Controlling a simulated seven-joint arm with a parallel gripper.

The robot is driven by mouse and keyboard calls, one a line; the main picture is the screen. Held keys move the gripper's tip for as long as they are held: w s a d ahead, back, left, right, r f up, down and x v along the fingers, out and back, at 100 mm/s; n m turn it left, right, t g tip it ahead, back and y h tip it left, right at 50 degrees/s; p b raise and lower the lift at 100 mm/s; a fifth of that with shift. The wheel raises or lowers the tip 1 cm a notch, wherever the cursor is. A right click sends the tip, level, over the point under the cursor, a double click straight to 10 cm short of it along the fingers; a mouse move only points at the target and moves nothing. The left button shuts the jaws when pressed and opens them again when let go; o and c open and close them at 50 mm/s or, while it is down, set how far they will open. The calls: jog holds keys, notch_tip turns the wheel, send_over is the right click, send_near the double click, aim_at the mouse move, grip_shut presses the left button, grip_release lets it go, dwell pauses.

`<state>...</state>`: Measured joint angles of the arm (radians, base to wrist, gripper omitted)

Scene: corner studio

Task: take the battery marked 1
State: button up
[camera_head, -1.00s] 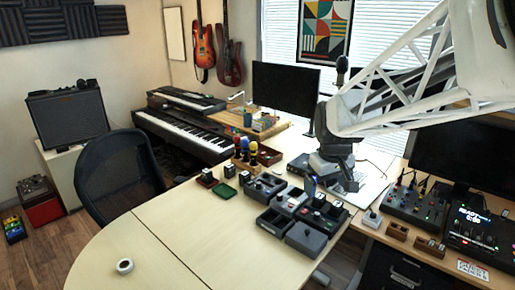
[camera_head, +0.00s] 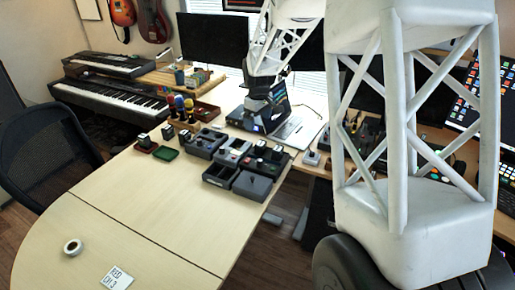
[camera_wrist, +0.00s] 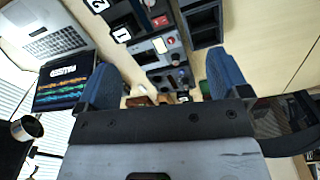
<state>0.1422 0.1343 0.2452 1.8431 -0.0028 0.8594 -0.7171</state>
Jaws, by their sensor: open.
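The battery marked 1 (camera_wrist: 121,34) shows its white label in the upper left of the wrist view, standing among dark charger units. A battery marked 2 (camera_wrist: 97,4) is beside it at the top edge. In the head view the labels are too small to read; small batteries with pale tops (camera_head: 260,146) stand in the charger group. My gripper (camera_wrist: 163,78) is open and empty, its two blue fingers wide apart. The battery marked 1 lies beyond the left finger's tip, apart from it. In the head view my gripper (camera_head: 258,104) is dark and hangs behind the chargers, near the laptop.
Dark charger boxes (camera_head: 220,175) stand together on the pale table (camera_head: 150,210). A grey unit with a lit screen (camera_wrist: 160,46) is among them. An open laptop (camera_wrist: 62,88) is close on the left. A green tray (camera_head: 166,153) lies left. The front table is mostly clear.

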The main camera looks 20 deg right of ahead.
aim_at(260, 143)
jog(key=w+d+f, duration=0.2)
jog(key=w+f, duration=0.2)
jog(key=w+d+f+n, duration=0.1)
jog(key=w+d+f, duration=0.1)
jog(key=w+f, duration=0.2)
jog(key=w+d+f+n, duration=0.1)
jog(key=w+d+f, duration=0.1)
jog(key=w+f, duration=0.2)
notch_tip(260, 143, down, 2)
jog(key=shift+w+f+g, duration=0.1)
jog(key=shift+w+g, duration=0.05)
jog(key=shift+g, duration=0.15)
jog(key=shift+f, duration=1.25)
jog(key=shift+f, duration=0.1)
jog(key=shift+w+a+f, duration=0.1)
jog(key=shift+f, duration=1.2)
jog(key=shift+w+a+f, duration=0.1)
jog(key=shift+f, duration=1.15)
jog(key=c, duration=1.2)
jog(key=shift+r, duration=0.1)
jog(key=shift+r, duration=4.95)
